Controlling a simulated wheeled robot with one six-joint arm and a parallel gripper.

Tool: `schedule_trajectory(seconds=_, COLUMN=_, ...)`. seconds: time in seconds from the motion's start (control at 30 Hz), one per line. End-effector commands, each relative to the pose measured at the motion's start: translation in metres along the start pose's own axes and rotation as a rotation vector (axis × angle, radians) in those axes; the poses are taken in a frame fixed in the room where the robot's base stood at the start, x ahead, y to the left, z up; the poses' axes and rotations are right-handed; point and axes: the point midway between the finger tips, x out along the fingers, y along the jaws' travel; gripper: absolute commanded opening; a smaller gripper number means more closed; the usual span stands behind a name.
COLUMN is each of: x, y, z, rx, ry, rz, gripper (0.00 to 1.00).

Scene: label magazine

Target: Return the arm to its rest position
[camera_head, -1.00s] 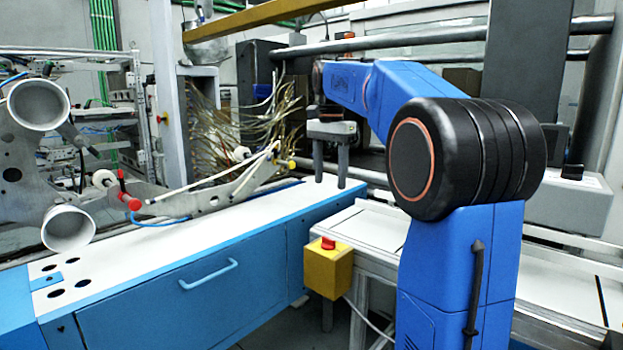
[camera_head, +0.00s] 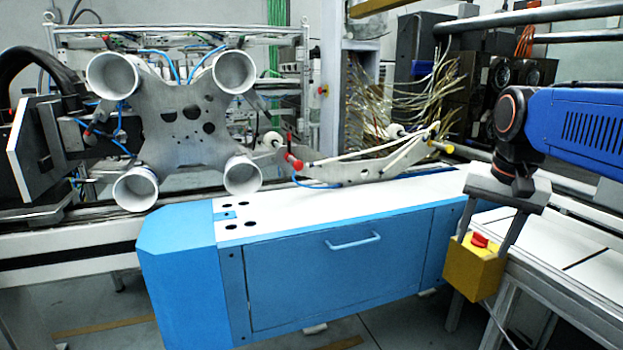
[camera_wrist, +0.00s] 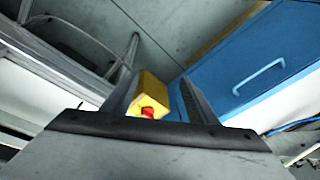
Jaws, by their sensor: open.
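My gripper (camera_head: 482,245) hangs at the right of the head view, with its two dark fingers apart and pointing down. Nothing shows between the fingers except the yellow box behind them. My blue arm reaches in from the right edge. In the wrist view, my gripper (camera_wrist: 158,80) shows both fingers spread, with the yellow box with a red button (camera_wrist: 150,100) seen through the gap. In the head view this yellow box (camera_head: 470,275) appears just behind and below the fingertips; I cannot tell the distance.
A blue cabinet (camera_head: 300,285) with a white top runs across the middle. A grey plate with several white cups (camera_head: 185,125) stands at left. A conveyor-like white bench (camera_head: 570,245) lies at right. Loose tubes and wires (camera_head: 400,110) hang behind the cabinet. Floor shows in front.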

Motion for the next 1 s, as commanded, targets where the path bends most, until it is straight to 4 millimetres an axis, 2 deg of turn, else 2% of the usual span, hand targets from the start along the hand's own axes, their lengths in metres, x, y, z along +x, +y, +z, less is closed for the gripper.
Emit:
schedule_trajectory(seconds=0.03, x=0.008, y=0.004, z=0.018, rx=-0.045, ry=0.012, rz=-0.009, gripper=0.53)
schedule_trajectory(seconds=0.2, x=0.038, y=0.016, z=0.070, rx=-0.210, ry=0.062, rz=-0.038, gripper=0.53)
schedule_trajectory(seconds=0.4, x=0.080, y=0.033, z=0.127, rx=-0.398, ry=0.121, rz=-0.065, gripper=0.53)
schedule_trajectory(seconds=0.5, x=0.099, y=0.041, z=0.149, rx=-0.475, ry=0.147, rz=-0.075, gripper=0.53)
schedule_trajectory(seconds=0.7, x=0.123, y=0.050, z=0.174, rx=-0.565, ry=0.178, rz=-0.085, gripper=0.53)
schedule_trajectory(seconds=1.0, x=0.127, y=0.051, z=0.177, rx=-0.578, ry=0.183, rz=-0.086, gripper=0.53)
